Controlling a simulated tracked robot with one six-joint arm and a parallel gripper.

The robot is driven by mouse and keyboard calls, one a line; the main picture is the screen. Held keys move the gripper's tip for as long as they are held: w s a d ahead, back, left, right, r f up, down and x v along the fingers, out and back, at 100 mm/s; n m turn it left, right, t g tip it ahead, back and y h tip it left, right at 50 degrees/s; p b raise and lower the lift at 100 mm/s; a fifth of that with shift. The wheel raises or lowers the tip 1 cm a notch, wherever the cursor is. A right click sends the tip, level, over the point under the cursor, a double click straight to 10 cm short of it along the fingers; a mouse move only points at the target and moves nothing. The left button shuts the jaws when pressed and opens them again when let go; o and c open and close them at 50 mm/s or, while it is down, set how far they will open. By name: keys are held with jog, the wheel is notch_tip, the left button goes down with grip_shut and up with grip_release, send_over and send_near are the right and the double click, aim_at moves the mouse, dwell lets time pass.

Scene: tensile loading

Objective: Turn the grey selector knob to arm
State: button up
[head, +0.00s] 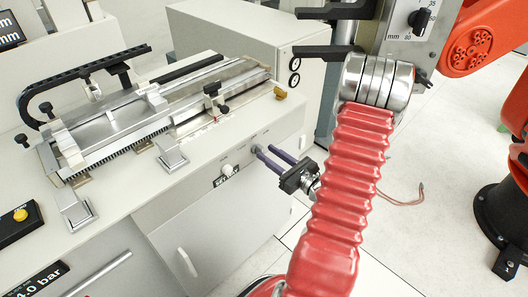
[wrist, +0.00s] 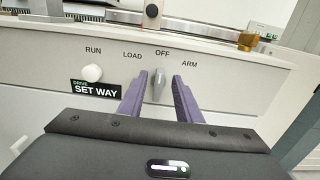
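The grey selector knob (wrist: 158,86) is on the front panel of the bench in the wrist view, below the printed word OFF. Its grip stands about upright, in line with OFF. LOAD is printed to its left and ARM (wrist: 189,64) to its right. My gripper (wrist: 160,76) is open, with one purple finger on each side of the knob. A gap shows between the knob and each finger, so neither appears to touch it. In the head view my gripper (head: 264,151) reaches the panel from the right, and its fingertips largely hide the knob.
A white round button (wrist: 92,73) sits below RUN, above the black SET WAY label (wrist: 96,87). A brass fitting (wrist: 248,40) is at the panel's upper right edge. The testing bench (head: 120,125) carries rails and clamps. A red robot arm (head: 480,45) stands at the right.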

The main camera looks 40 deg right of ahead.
jog(key=shift+w, duration=1.4)
jog(key=shift+c, duration=0.4)
grip_shut()
jog(key=shift+a, duration=0.2)
jog(key=shift+d, duration=0.1)
